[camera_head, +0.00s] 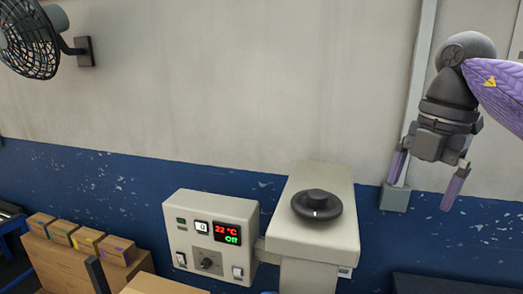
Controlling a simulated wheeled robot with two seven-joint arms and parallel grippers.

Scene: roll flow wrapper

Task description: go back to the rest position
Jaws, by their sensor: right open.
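My right gripper (427,181) is raised at the right of the head view, in front of the wall. Its two purple-tipped fingers point down and are spread apart, with nothing between them. It is to the right of the beige machine head (312,240), apart from it. A round black knob (317,206) sits on top of that machine head. My left gripper does not show in this view.
Several small cardboard boxes (88,240) stand in a row on a larger carton at the lower left. A black fan (29,39) is mounted on the wall at the upper left. A grey wall conduit (419,80) runs behind my right gripper. The space above the machine is clear.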

